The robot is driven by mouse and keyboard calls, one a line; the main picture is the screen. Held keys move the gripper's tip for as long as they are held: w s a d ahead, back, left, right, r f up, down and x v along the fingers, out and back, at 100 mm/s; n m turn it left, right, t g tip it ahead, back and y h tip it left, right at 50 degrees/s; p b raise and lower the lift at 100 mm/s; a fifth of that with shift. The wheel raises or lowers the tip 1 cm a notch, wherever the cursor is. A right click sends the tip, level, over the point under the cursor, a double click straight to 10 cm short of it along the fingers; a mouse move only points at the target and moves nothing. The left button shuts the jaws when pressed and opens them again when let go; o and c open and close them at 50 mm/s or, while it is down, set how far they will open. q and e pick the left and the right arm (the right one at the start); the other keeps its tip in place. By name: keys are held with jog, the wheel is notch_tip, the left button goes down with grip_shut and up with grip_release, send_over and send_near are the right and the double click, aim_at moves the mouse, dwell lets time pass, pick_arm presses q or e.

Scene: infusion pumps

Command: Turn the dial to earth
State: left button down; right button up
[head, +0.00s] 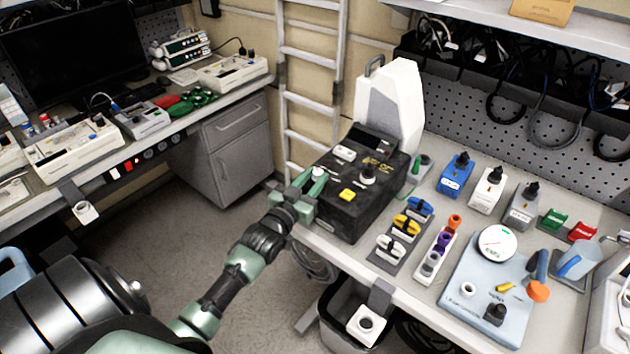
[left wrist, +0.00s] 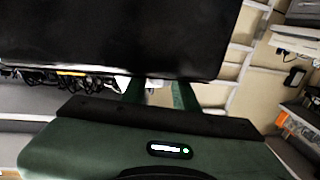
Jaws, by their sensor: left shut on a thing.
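A black tester box (head: 340,205) stands at the left end of the right-hand bench. On its top are a pale round-topped dial (head: 318,172) near the left edge, a second knob (head: 367,174) and a yellow button (head: 347,195). My left gripper (head: 312,184) is at the box's left edge, its green fingers shut around the pale-topped dial. The dial's pointer and markings are too small to read. In the left wrist view the two green fingers (left wrist: 160,94) reach up to a large dark surface, and what lies between their tips is mostly hidden. My right gripper is not in view.
A white device (head: 392,105) stands behind the box. Coloured plugs, clips and a pale blue gauge panel (head: 485,285) fill the bench to the right. A ladder (head: 310,90) leans behind. Open floor lies left, and a bin (head: 345,310) stands below.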

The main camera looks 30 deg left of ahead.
pick_arm(q)
jog(key=shift+a+f+m+h+b, duration=0.25)
jog(key=shift+m+h+b, duration=0.15)
jog(key=shift+m+h, duration=0.15)
jog(key=m+h+b, duration=0.1)
jog(key=h+b, duration=0.1)
jog(key=m+g+h+b, duration=0.1)
jog(key=m+h+b, duration=0.1)
jog(key=h+b, duration=0.1)
jog(key=m+h+b, duration=0.1)
jog(key=h+b, duration=0.1)
jog(key=b, duration=0.1)
jog(key=shift+w+a+m+h, duration=0.1)
jog(key=shift+a+m+h, duration=0.15)
jog(key=shift+a+m, duration=0.15)
jog(key=shift+r+m+g+h+b, duration=0.25)
jog(key=shift+g+h+b, duration=0.25)
jog(key=shift+h+b, duration=0.15)
jog(key=c, duration=1.1)
grip_release()
jog(key=shift+s+a+f, duration=0.15)
jog(key=shift+s+a, duration=0.2)
jog(key=shift+s, duration=0.25)
jog(key=shift+p+v, duration=0.6)
jog(key=shift+v, duration=2.55)
jog(key=shift+s, duration=0.1)
